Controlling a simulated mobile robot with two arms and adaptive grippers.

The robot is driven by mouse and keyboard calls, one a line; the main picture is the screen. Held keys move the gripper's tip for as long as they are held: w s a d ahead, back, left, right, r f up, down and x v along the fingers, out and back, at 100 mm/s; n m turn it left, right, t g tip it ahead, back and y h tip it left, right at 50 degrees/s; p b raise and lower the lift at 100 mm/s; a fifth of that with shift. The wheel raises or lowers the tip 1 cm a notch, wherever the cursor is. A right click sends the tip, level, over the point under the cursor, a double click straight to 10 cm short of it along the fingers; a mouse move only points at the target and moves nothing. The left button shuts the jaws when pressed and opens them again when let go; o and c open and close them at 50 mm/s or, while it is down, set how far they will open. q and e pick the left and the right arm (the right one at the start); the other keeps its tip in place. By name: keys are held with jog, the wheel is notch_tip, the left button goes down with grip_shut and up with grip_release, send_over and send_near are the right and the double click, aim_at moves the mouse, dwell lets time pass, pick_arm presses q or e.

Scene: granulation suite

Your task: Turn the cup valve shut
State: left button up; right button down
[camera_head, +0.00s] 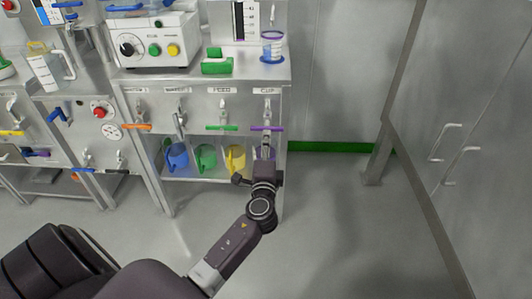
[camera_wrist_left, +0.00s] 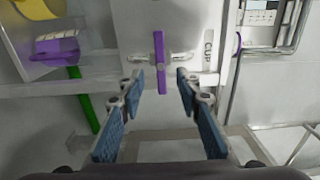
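The cup valve (camera_head: 267,128) has a purple bar handle under the CUP label, at the right end of the panel's valve row. In the left wrist view the purple handle (camera_wrist_left: 159,50) stands crosswise to its metal pipe, near the picture's middle. My left gripper (camera_head: 262,172) is just below the valve in the head view. In the wrist view its blue-padded fingers (camera_wrist_left: 160,84) are spread, one on each side of the handle, with no contact visible. How far the handle is from the fingertips in depth is unclear. My right gripper is not in view.
Other valves, including the green-handled feed valve (camera_head: 222,127), line the panel. Blue (camera_head: 177,156), green (camera_head: 206,158) and yellow (camera_head: 235,157) jugs stand on the shelf below. A purple vessel (camera_wrist_left: 56,46) is near the gripper. Open floor (camera_head: 330,220) lies to the right, before the cabinets.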

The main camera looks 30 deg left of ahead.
pick_arm(q)
jog(key=shift+v, duration=2.3)
